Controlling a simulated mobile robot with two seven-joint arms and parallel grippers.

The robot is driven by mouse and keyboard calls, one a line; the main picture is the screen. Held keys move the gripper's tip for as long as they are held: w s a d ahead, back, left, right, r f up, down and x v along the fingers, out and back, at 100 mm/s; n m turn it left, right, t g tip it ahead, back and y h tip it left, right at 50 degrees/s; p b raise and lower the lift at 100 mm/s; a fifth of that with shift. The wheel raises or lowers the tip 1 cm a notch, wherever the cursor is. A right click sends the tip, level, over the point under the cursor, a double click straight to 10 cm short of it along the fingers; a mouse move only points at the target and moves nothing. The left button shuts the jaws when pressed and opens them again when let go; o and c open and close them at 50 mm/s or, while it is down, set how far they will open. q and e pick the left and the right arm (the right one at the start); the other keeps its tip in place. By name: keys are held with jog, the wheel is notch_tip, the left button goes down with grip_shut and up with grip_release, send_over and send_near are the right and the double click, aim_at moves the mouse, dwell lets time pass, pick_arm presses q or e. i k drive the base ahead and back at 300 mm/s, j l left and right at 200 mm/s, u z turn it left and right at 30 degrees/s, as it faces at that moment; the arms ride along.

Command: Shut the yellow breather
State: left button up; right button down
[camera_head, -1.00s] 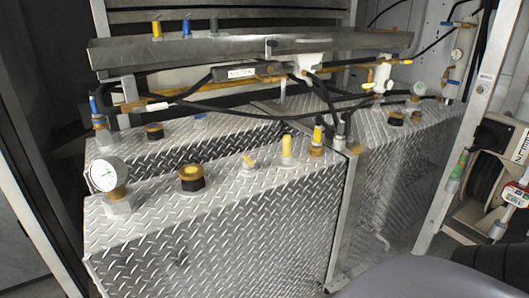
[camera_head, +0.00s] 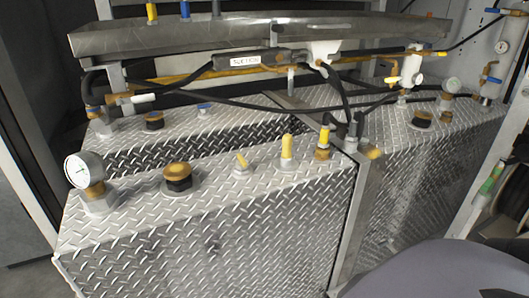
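Several yellow-marked fittings stand in a row on top of the front diamond-plate tank (camera_head: 200,255). From left to right they are a small tilted yellow lever (camera_head: 241,160) on a grey base, an upright yellow peg (camera_head: 287,148) on a pale base, and a brass fitting with a yellow handle (camera_head: 323,143). I cannot tell which of them is the yellow breather, or whether it is open or shut. A black cap with an amber top (camera_head: 178,176) stands left of them. Neither of my grippers is in view.
A round gauge (camera_head: 84,170) stands at the tank's left end. A metal tray (camera_head: 250,37), black hoses and a manifold hang above the rear tank. Another diamond-plate tank (camera_head: 420,160) is at right, past a metal post (camera_head: 362,205).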

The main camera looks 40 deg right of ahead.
aim_at(241, 164)
jog(key=l, duration=1.8)
